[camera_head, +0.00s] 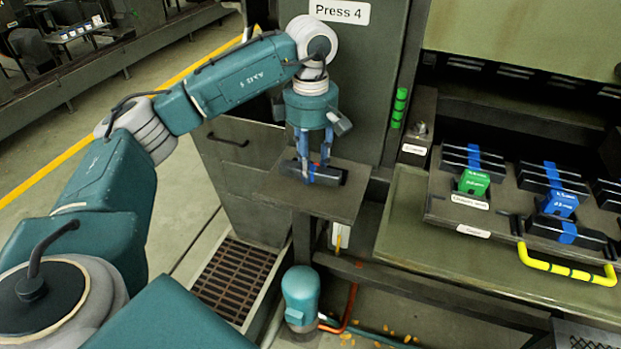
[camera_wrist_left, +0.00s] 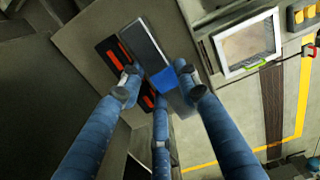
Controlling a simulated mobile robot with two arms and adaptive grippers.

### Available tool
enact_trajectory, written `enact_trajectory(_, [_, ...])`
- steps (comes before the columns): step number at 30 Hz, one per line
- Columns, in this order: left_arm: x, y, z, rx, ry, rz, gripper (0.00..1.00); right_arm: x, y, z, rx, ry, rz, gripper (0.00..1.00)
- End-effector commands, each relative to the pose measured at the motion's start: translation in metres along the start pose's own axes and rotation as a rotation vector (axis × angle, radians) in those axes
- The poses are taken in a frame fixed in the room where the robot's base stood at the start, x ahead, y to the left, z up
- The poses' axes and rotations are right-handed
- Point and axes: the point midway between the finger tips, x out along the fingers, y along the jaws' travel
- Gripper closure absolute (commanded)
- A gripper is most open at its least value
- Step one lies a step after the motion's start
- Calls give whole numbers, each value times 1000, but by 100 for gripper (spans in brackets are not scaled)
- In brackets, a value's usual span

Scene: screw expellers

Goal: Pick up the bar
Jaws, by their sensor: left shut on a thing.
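The bar (camera_head: 338,174) is dark grey with a blue band at its middle. My left gripper (camera_head: 313,168) reaches down from above and is shut on it at the band, over the small shelf (camera_head: 328,205) below the Press 4 sign. In the left wrist view, the bar (camera_wrist_left: 145,46) lies slanted between the blue fingers of my left gripper (camera_wrist_left: 162,90). A dark plate with orange-red marks (camera_wrist_left: 112,58) lies partly hidden beneath the bar. I cannot tell whether the bar touches the shelf. My right gripper is not in view.
To the right, a rack tray (camera_head: 505,228) holds several dark bars with blue bands, a green block (camera_head: 474,182) and a blue block (camera_head: 558,204). A yellow handle (camera_head: 565,268) sticks out at its front. A teal cylinder (camera_head: 300,297) stands below the shelf.

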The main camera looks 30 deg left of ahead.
Motion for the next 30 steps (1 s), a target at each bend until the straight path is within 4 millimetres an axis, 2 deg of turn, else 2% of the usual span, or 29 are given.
enact_trajectory(4, [-44,1,2,1,-5,9,100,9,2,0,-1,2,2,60])
enact_trajectory(6, [-70,1,1,0,-3,9,100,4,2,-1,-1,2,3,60])
enact_trajectory(9, [-98,1,0,-1,-1,9,100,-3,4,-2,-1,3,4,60])
enact_trajectory(15, [-135,0,0,0,-1,6,100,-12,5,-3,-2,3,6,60])
enact_trajectory(21, [-152,0,0,1,0,3,100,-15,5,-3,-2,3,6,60])
enact_trajectory(30, [-155,0,0,1,-1,1,100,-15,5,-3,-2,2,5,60])
